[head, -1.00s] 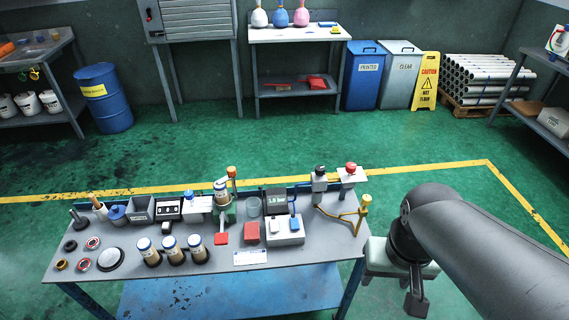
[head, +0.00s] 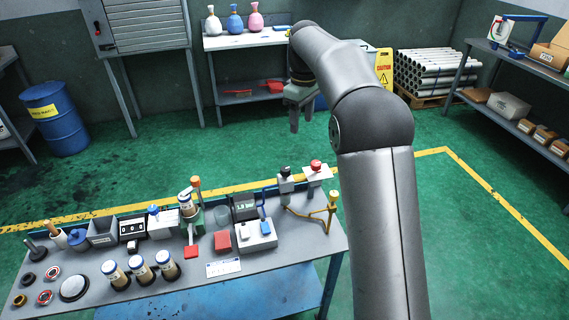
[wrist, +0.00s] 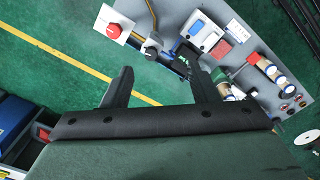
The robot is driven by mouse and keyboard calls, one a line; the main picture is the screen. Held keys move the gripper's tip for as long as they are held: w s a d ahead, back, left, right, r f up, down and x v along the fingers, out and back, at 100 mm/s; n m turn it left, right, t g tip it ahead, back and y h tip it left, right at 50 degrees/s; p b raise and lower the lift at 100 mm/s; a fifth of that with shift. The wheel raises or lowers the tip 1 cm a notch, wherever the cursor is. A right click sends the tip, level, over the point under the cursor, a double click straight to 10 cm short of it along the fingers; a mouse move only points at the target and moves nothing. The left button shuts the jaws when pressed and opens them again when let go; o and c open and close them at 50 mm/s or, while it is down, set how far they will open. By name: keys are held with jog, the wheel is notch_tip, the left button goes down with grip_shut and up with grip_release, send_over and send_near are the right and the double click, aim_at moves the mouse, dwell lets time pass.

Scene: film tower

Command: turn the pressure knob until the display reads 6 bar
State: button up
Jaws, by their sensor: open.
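The black pressure knob (head: 284,171) sits on a grey block at the back right of the workbench. The dark display (head: 244,207) stands to its left; its lit digits are small, perhaps 1.8 bar. My gripper (head: 301,120) is open and empty, beyond the bench's back edge and above the green floor in the head view. In the wrist view my gripper (wrist: 163,75) has its two fingers spread with nothing between them. The knob shows there beyond the fingertips (wrist: 149,49), apart from them.
A red button (head: 316,165) on a white box stands just right of the knob. Bottles, cups and rings crowd the bench (head: 215,292) to the left. The floor behind the bench is clear.

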aim_at(285, 168)
jog(key=w+a+f+n, duration=0.4)
jog(key=w+f, duration=0.2)
jog(key=w, duration=0.1)
jog(key=f, duration=1.7)
jog(key=shift+w+f, duration=0.2)
jog(key=c, duration=1)
